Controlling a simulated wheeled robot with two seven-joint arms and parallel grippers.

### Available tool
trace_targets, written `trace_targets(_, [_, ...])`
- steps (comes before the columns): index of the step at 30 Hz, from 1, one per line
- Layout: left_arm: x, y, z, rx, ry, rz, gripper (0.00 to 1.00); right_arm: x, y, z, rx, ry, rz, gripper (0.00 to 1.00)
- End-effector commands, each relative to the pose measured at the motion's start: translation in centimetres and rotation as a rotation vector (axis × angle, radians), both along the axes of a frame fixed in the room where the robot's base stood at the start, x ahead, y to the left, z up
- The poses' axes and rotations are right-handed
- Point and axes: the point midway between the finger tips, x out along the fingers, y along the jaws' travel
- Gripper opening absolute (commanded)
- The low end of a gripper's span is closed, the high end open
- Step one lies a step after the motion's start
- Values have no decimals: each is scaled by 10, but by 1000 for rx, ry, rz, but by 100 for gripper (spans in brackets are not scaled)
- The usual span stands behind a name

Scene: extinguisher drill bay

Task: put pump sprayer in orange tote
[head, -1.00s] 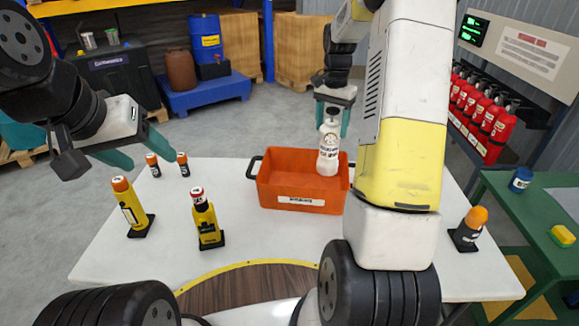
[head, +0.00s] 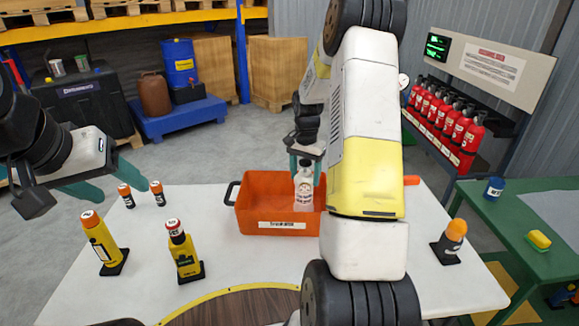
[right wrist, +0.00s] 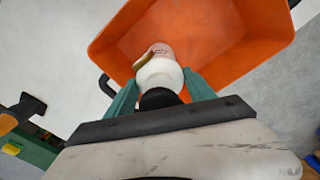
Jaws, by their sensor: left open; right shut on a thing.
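The pump sprayer (head: 304,191) is a white bottle with a printed label, held upright. My right gripper (head: 306,168) is shut on its upper part. The orange tote (head: 268,224) stands on the white table. The sprayer's lower part is within the tote's outline, toward its right side; whether it touches the floor is unclear. In the right wrist view, the sprayer (right wrist: 160,74) sits between the teal fingers (right wrist: 160,92), with the tote (right wrist: 225,45) beneath. My right arm hides the tote's right end in the head view. My left gripper (head: 108,180) is open and empty at the left.
An orange-topped item (head: 454,236) stands at the table's right. A green table (head: 520,220) is beyond it.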

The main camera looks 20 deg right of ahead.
Motion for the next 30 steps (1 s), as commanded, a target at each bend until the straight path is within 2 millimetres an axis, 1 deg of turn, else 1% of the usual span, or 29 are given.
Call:
trace_targets(11, [0,0,0,0,0,0,62,1,0,-4,-2,-4,0,0])
trace_targets(12, [0,0,0,0,0,0,62,0,0,-5,-1,-1,0,64])
trace_targets(14, [0,0,0,0,0,0,62,0,0,-5,-1,-1,0,76])
trace_targets(15, [0,0,0,0,0,0,62,0,0,-5,-1,-1,0,84])
trace_targets(25, [0,0,0,0,0,0,62,0,0,-4,-1,-2,0,84])
trace_targets(28, [0,0,0,0,0,0,62,1,0,3,-1,-3,0,84])
trace_targets(30, [0,0,0,0,0,0,62,1,-1,14,-2,-5,0,84])
